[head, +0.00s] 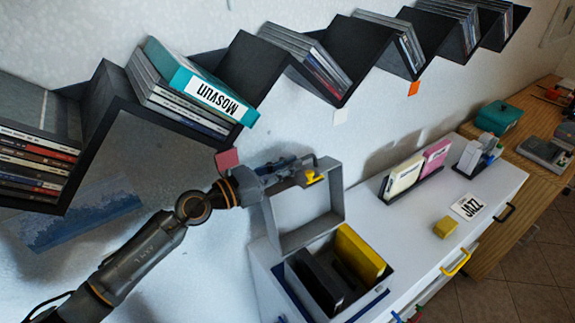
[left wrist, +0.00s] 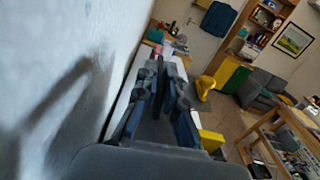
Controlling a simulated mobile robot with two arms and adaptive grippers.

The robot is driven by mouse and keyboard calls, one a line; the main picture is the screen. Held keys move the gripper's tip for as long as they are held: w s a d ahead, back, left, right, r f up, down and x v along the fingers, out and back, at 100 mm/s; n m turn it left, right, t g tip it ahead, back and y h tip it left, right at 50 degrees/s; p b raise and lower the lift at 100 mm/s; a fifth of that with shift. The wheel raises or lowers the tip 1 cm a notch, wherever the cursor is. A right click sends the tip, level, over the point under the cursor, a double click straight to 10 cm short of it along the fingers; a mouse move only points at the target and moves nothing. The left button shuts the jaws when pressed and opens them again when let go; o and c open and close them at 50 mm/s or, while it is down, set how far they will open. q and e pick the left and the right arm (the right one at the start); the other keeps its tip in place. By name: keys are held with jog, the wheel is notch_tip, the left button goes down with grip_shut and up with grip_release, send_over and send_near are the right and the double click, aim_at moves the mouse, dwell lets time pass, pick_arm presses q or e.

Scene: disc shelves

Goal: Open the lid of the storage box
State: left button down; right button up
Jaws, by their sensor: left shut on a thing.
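A yellow handle (head: 313,177) sits at the lid's top edge. My left gripper (head: 302,167) is at that top edge, beside the handle, shut on the lid. In the left wrist view the left gripper's dark fingers (left wrist: 165,90) have grey material between them. The exact contact is partly hidden. My right gripper is not in view.
Inside the box are a yellow case (head: 360,255) and dark cases (head: 316,280). A zigzag disc shelf (head: 255,65) runs along the wall above my arm. Disc holders (head: 415,180), a yellow block (head: 445,227) and a JAZZ card (head: 468,207) stand on the cabinet.

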pick_arm(q)
jog(key=shift+s+d+r+p, duration=0.1)
jog(key=shift+s+r+p, duration=0.15)
jog(key=shift+p, duration=0.25)
jog(key=shift+s+d+r+m+p, duration=0.25)
jog(key=shift+s+d+m+p, duration=0.2)
jog(key=shift+p, duration=0.25)
jog(key=shift+s+f, duration=0.15)
jog(key=c, duration=1.4)
grip_release()
jog(key=shift+c, duration=0.2)
jog(key=shift+a, duration=0.1)
jog(key=v, duration=1.2)
